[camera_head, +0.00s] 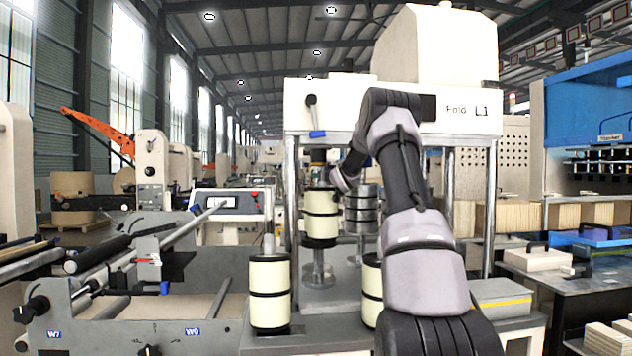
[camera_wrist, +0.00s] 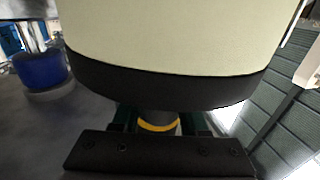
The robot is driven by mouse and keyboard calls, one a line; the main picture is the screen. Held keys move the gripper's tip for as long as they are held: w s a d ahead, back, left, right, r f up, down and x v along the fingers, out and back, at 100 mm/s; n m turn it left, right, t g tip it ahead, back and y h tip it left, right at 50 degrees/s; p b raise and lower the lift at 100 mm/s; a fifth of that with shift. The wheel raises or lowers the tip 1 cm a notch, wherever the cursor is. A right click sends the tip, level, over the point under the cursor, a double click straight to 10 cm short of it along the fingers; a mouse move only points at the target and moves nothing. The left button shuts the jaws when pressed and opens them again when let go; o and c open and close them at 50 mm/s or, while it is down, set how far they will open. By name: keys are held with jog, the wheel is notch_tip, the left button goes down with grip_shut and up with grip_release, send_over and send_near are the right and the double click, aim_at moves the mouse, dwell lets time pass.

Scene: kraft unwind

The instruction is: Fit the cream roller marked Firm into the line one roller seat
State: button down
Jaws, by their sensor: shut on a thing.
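A cream roller with black bands (camera_head: 321,226) hangs upright under the machine head marked "Fold L1". In the wrist view its cream side and black end band (camera_wrist: 160,85) fill the upper middle. My gripper (camera_wrist: 158,128) is shut on its narrow neck, which has a yellow ring. In the head view my gripper (camera_head: 320,172) is at the roller's top, partly hidden by my wrist. A grey metal pedestal with a round base (camera_head: 318,275) stands directly below the roller. I cannot tell whether they touch. No "Firm" mark is readable.
A cream roller (camera_head: 270,292) stands at the front left of the bench. Another (camera_head: 371,290) is partly hidden by my arm. A steel roller stack (camera_head: 361,210) stands right of the held roller.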

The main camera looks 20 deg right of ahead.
jog(key=shift+w+f, duration=0.2)
jog(key=shift+w, duration=0.55)
jog(key=shift+w+f, duration=0.15)
jog(key=shift+w, duration=0.55)
jog(key=shift+w+f, duration=0.2)
jog(key=shift+w, duration=0.55)
jog(key=c, duration=0.8)
grip_release()
jog(key=shift+f, duration=0.35)
jog(key=shift+c, duration=0.2)
jog(key=o, duration=0.4)
jog(key=shift+r, duration=0.15)
